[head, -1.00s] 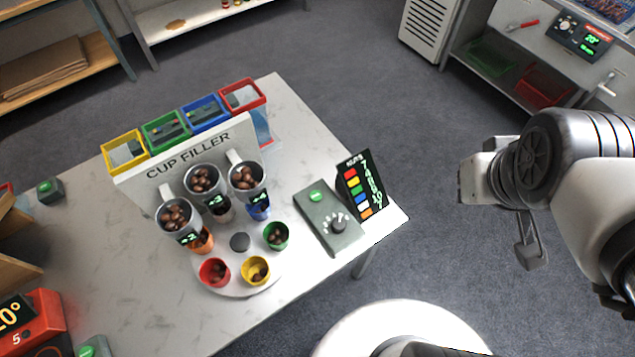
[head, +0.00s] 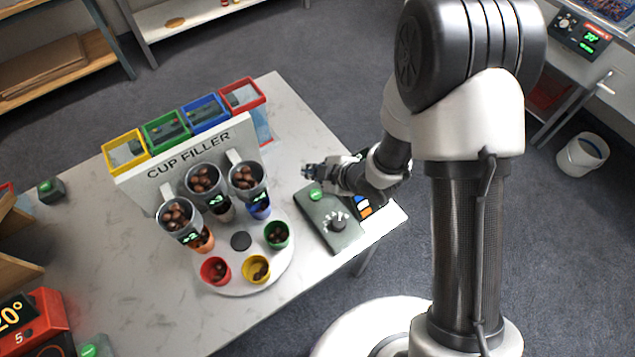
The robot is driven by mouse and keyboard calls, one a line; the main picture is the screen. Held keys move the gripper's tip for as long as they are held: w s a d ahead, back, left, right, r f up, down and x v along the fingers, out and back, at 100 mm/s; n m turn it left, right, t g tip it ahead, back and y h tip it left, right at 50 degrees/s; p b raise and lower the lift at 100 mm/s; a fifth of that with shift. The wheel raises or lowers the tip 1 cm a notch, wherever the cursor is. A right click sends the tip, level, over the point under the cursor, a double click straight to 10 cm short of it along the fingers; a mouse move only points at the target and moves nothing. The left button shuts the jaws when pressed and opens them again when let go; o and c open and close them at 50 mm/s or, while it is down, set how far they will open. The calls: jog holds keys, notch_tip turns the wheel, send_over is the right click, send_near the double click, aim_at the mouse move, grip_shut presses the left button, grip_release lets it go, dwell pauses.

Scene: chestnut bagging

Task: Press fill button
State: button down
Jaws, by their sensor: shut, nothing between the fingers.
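A grey-green control box (head: 325,232) lies on the table at the right of the cup filler. It carries a green button (head: 316,194) near its far end and a dark dial (head: 338,224) nearer the front. My gripper (head: 309,171) is shut and empty, just beyond the green button in the picture and close to it. I cannot tell its height above the box or whether it touches. The cup filler (head: 200,150) has several grey hoppers of chestnuts over a round white turntable (head: 262,292) with coloured cups. My arm hides most of the nuts colour sign.
Yellow, green, blue and red bins (head: 241,95) stand behind the filler. Another green button box (head: 50,191) sits at the table's left. A red device with a display (head: 33,322) is at lower left. A white bucket (head: 582,155) stands on the floor at right.

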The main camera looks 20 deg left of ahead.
jog(key=shift+f, duration=0.1)
dwell(0.3)
jog(key=b, duration=0.6)
send_over(314, 197)
notch_tip(314, 197, down, 8)
jog(key=shift+r, duration=0.1)
jog(key=shift+f+b, duration=0.35)
jog(key=shift+f, duration=0.1)
dwell(0.7)
jog(key=shift+f+b, duration=0.45)
jog(key=shift+b, duration=0.1)
jog(key=shift+f+b, duration=0.35)
jog(key=shift+b, duration=0.05)
dwell(0.5)
jog(key=shift+r, duration=0.1)
jog(key=shift+r+p, duration=0.55)
jog(key=shift+r, duration=0.2)
